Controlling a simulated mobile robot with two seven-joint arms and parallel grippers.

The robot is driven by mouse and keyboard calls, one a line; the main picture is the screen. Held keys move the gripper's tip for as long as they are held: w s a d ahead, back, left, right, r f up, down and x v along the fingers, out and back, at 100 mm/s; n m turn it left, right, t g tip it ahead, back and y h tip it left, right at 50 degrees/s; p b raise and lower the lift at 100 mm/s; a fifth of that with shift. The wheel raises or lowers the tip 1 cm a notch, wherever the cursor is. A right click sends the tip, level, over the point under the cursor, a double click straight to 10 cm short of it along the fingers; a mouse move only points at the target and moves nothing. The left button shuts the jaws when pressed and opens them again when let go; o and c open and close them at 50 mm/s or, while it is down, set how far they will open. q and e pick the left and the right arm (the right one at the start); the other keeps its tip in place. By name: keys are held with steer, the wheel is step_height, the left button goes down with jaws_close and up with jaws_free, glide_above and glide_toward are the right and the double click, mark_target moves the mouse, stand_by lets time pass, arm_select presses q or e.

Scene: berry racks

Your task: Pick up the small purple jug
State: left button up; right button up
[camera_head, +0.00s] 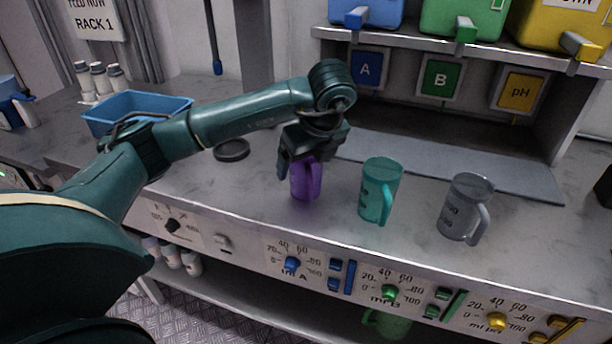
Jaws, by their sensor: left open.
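The small purple jug (308,181) stands upright on the grey counter, left of the other jugs. My left arm reaches in from the left, and my left gripper (297,172) points down over the jug. Its jaws are open, with one dark finger at the jug's left side. The gripper hides the jug's rim and upper part. Whether the fingers touch the jug cannot be told. My right gripper is not clearly in view; only a dark piece shows at the right edge.
A teal jug (379,190) and a grey jug (465,208) stand to the right. A blue tray (137,113) and a dark round lid (231,150) lie to the left. Blue, green and yellow containers sit on the shelf (480,48) above. Knobs line the counter's front edge.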

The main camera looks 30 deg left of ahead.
arm_select(q)
steer(key=c, duration=1.1)
steer(key=shift+r, duration=0.1)
